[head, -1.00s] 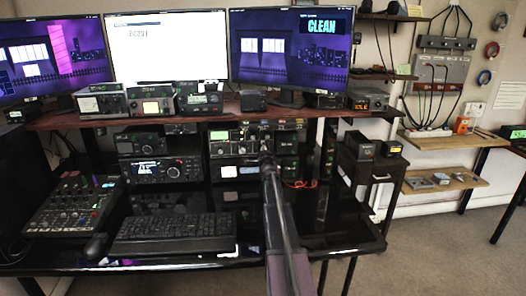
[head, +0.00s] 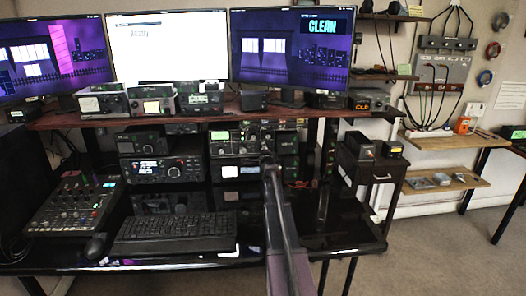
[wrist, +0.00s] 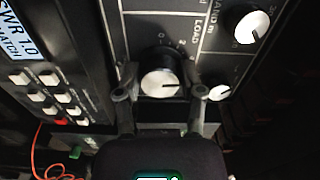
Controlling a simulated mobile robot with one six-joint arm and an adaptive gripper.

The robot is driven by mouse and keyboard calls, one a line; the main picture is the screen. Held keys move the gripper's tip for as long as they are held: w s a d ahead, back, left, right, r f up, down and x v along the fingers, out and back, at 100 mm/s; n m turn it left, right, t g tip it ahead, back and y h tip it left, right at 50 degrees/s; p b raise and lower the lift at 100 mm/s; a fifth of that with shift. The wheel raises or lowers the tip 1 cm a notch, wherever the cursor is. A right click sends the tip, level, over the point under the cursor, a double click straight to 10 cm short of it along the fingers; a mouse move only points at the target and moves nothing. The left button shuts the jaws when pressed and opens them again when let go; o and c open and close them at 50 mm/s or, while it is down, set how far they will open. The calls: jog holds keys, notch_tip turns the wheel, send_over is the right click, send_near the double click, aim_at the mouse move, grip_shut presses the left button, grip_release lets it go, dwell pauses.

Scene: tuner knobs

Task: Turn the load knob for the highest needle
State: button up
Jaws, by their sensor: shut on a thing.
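The load knob (wrist: 161,85) shows in the wrist view, with a pale face, a dark pointer line and the label "LOAD" beside it. My gripper (wrist: 161,92) has one finger on each side of the knob and is shut on it. In the head view, my gripper (head: 266,157) reaches the front of the tuner (head: 235,141) on the desk shelf. The knob is hidden there behind my gripper. The tuner has a green-lit meter (head: 220,135), but its needle is too small to read.
A display (wrist: 17,35) reading "SWR 1.0 MATCH" and several white buttons lie left of the knob in the wrist view. Other knobs (wrist: 246,27) sit to the right. A radio (head: 163,169), keyboard (head: 175,232) and mixer (head: 73,203) occupy the desk.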

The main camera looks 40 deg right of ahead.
jog(key=shift+d, duration=0.1)
jog(key=m, duration=0.3)
jog(key=shift+w+m, duration=0.1)
jog(key=shift+m, duration=0.2)
jog(key=shift+d+m, duration=0.1)
jog(key=shift+m, duration=1.6)
jog(key=o, duration=1.2)
jog(key=shift+c, duration=0.2)
jog(key=v, duration=1.2)
